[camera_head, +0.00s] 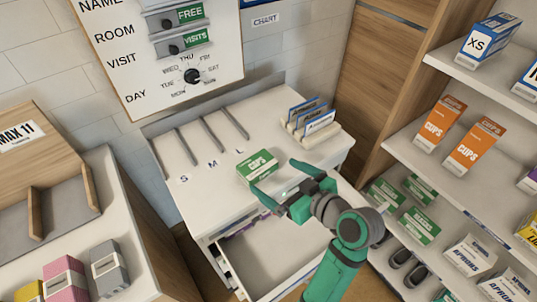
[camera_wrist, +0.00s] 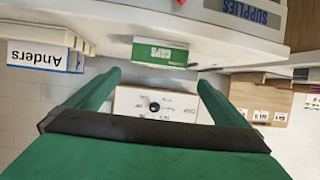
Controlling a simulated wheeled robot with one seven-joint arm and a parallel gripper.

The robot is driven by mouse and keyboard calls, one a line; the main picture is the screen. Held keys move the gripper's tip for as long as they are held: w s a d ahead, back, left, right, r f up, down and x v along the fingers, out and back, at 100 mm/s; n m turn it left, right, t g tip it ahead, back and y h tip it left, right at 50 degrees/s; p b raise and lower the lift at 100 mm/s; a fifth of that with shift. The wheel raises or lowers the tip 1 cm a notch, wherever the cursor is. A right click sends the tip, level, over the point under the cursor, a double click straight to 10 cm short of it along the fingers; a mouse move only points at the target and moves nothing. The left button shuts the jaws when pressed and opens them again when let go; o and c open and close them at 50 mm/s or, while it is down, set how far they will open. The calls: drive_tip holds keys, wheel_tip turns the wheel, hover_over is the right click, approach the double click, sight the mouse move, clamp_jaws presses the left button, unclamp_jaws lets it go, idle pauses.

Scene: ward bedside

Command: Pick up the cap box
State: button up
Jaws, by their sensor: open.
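The cap box (camera_head: 258,167), green and white with CAPS on it, sits on the white cabinet top beside the S, M, L slots. In the wrist view the cap box (camera_wrist: 160,53) shows its green face, lettering upside down, ahead of the fingers. My gripper (camera_head: 277,178) is open and empty at the box's right front side. In the wrist view my gripper (camera_wrist: 158,80) has its two green fingers spread, with the box beyond the tips and between their lines. I cannot tell whether a finger touches it.
An open drawer (camera_head: 275,262) juts out below the cabinet top (camera_head: 215,170). A card holder (camera_head: 312,125) stands right of the box. Shelves at right hold orange boxes (camera_head: 440,122) and several green boxes (camera_head: 418,228). A wall board (camera_head: 165,50) hangs behind.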

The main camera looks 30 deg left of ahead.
sight(259, 165)
drive_tip(key=x, duration=0.5)
drive_tip(key=shift+w, duration=0.35)
drive_tip(key=shift+x, duration=2.95)
drive_tip(key=shift+s+f, duration=0.1)
drive_tip(key=shift+s, duration=0.1)
drive_tip(key=c, duration=0.9)
drive_tip(key=shift+c, duration=0.2)
